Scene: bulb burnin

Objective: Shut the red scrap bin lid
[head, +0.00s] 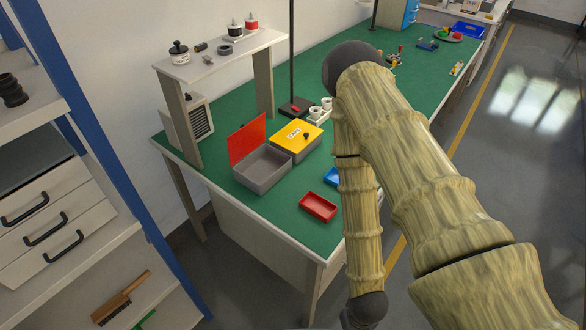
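The red scrap bin lid (247,140) stands upright, open, along the back left edge of a grey bin (262,172) on the green bench. The bin's inside looks empty from here. My arm crosses the right half of the head view, and its lower part hangs down in front of the bench's near edge. The dark end of my arm shows at the bottom, but my gripper's fingers are not in view. The arm is to the right of the bin and apart from it.
A red tray (319,207) and a blue tray (334,177) lie in front. A raised shelf (222,50) stands behind left.

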